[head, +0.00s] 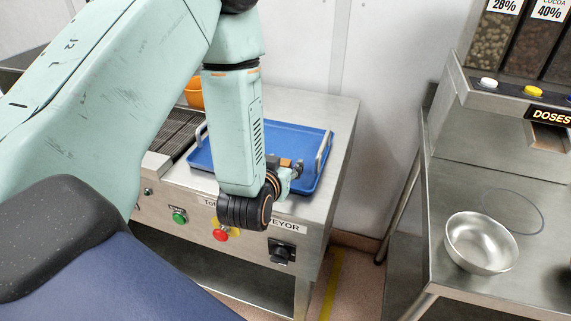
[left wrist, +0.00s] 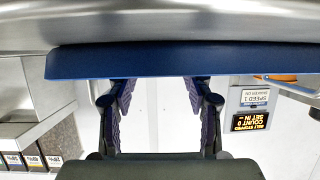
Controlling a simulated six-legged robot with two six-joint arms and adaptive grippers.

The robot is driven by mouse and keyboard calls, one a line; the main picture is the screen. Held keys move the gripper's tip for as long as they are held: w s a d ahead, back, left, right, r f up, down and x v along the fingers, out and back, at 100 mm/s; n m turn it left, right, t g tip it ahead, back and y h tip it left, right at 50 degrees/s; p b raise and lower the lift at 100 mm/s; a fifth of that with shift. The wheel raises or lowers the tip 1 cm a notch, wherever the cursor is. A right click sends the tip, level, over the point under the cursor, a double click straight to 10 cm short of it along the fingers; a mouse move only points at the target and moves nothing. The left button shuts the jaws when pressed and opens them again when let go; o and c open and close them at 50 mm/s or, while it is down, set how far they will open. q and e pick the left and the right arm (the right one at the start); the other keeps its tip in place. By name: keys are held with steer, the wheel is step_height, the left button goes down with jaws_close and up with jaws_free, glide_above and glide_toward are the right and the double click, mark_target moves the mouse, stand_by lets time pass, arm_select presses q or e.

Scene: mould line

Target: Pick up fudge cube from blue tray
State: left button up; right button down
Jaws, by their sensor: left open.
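The blue tray (head: 308,137) lies on the steel conveyor table in the head view, with raised pale handles at its ends. In the left wrist view it shows as a blue band (left wrist: 180,62) beyond the fingers. My left gripper (head: 291,168) is over the tray's front right part, mostly hidden behind my wrist. In the left wrist view its two fingers (left wrist: 160,97) are spread, with nothing between them. A small orange-brown patch shows beside the gripper in the head view; I cannot tell whether it is the fudge cube. No cube is recognisable in the left wrist view. My right gripper is out of view.
The conveyor front carries a green button (head: 179,216) and a red button (head: 221,235). An orange bowl (head: 194,93) stands behind my arm. A steel bowl (head: 481,243) sits on the right bench below the dispensers. A floor gap separates the two benches.

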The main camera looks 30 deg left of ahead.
arm_select(q)
steer(key=shift+w+a+f, duration=0.6)
steer(key=shift+w+a, duration=0.1)
steer(key=shift+w, duration=0.15)
steer(key=shift+d+r, duration=0.3)
steer(key=shift+d, duration=0.35)
steer(key=shift+a+f, duration=0.25)
steer(key=shift+a, duration=0.25)
steer(key=c, duration=0.6)
steer(key=shift+d+r, duration=0.15)
steer(key=shift+d, duration=0.2)
steer(key=c, duration=0.3)
